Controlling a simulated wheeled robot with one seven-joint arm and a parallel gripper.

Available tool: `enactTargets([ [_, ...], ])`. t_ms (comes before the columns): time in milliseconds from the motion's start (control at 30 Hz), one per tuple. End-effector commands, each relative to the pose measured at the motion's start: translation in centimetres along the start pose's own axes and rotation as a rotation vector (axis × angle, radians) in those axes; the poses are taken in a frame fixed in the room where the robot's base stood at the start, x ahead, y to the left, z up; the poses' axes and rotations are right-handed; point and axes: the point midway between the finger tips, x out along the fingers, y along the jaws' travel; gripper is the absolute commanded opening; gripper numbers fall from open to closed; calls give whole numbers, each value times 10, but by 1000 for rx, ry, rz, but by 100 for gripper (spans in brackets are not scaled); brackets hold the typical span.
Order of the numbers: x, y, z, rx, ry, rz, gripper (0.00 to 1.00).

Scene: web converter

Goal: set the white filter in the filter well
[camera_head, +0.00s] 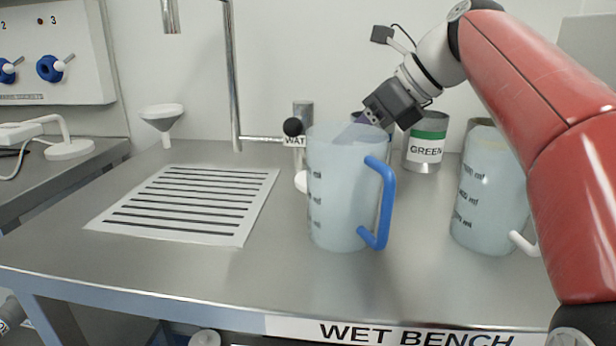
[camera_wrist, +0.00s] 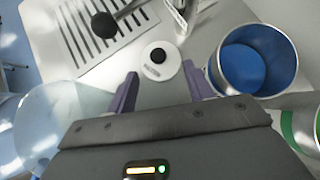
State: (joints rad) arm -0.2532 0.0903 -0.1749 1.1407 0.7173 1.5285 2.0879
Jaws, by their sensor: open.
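A round white disc (camera_wrist: 155,73) with a black knob on top, which looks like the white filter, lies on the bench in the wrist view. In the head view only its left edge (camera_head: 300,182) shows behind the blue-handled jug. My gripper (camera_wrist: 160,70) is open and empty, its two purple fingers pointing toward the disc, with the knob between and beyond their tips. In the head view my gripper (camera_head: 358,122) is behind the jug's rim and its fingertips are partly hidden. I cannot make out the filter well.
The tall jug (camera_head: 340,200) with a blue handle stands in front of my gripper; another jug (camera_head: 488,195) is at right. A can labelled GREEN (camera_head: 427,148) and a blue-lined can (camera_wrist: 256,62) stand close by. A tap with a black ball (camera_head: 292,127) and slotted drain (camera_head: 190,200) are left.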

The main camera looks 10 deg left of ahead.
Motion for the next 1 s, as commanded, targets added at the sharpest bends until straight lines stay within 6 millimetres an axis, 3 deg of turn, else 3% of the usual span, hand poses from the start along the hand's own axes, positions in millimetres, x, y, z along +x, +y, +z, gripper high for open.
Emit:
enactTargets([
  [633, 75, 7, -4, 20, -6, 11, 52],
  [933, 81, 7, -3, 19, -7, 9, 52],
  [1000, 81, 7, -3, 19, -7, 9, 44],
])
